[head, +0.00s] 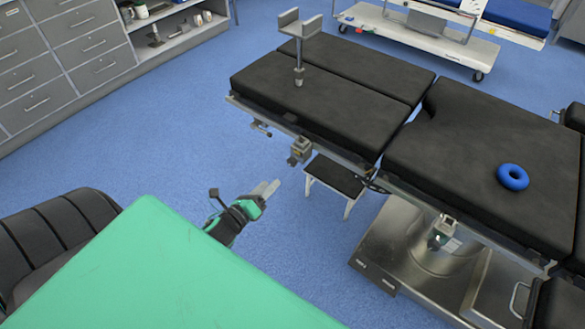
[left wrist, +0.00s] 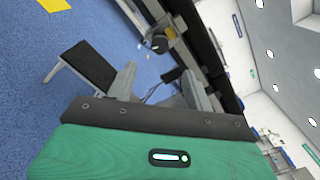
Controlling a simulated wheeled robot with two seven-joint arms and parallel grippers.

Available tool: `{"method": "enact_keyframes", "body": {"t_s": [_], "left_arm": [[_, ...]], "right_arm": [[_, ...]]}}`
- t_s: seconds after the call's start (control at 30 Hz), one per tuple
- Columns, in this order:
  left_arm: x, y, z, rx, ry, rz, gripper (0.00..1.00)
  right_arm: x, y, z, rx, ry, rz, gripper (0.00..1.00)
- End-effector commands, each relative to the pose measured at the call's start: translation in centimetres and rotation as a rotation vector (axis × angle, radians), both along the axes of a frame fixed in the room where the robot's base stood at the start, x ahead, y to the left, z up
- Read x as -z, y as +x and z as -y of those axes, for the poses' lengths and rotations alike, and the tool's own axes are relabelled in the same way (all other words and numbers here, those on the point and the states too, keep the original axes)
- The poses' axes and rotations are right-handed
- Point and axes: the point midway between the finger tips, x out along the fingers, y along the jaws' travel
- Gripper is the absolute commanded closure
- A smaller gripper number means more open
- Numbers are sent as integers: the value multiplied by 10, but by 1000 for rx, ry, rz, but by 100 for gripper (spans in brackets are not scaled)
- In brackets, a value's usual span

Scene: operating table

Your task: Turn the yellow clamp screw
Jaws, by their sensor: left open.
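My left gripper (head: 267,189) is open and empty over the blue floor, in front of the operating table's near side. In the left wrist view its two grey fingers (left wrist: 160,90) stand apart with nothing between them. A grey clamp (head: 300,151) sits on the table's side rail, a short way beyond and right of the fingertips, not touching them. A smaller clamp with a knob (head: 262,128) is on the rail further left. My right gripper is not in view.
The black-padded operating table (head: 470,150) carries a blue ring (head: 512,177) and a grey upright support (head: 300,40). A step stool (head: 336,180) stands below the rail. Another clamp (head: 443,231) is on the rail further right. Grey cabinets (head: 60,60) stand at left. Floor around my gripper is clear.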

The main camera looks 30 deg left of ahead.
Motion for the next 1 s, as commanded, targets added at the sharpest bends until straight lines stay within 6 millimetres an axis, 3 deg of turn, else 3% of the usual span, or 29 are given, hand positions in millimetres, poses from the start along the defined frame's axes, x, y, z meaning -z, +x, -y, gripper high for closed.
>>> {"method": "enact_keyframes", "body": {"t_s": [0.3,0.5,0.7,1.0], "left_arm": [[-1,60,5,-1,-3,0,48],[0,89,7,-1,-4,-1,48],[1,105,9,0,-4,-2,48],[1,108,9,0,-4,-3,48]], "right_arm": [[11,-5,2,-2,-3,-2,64],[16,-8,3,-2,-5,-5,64],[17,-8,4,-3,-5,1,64],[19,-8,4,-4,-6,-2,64]]}}
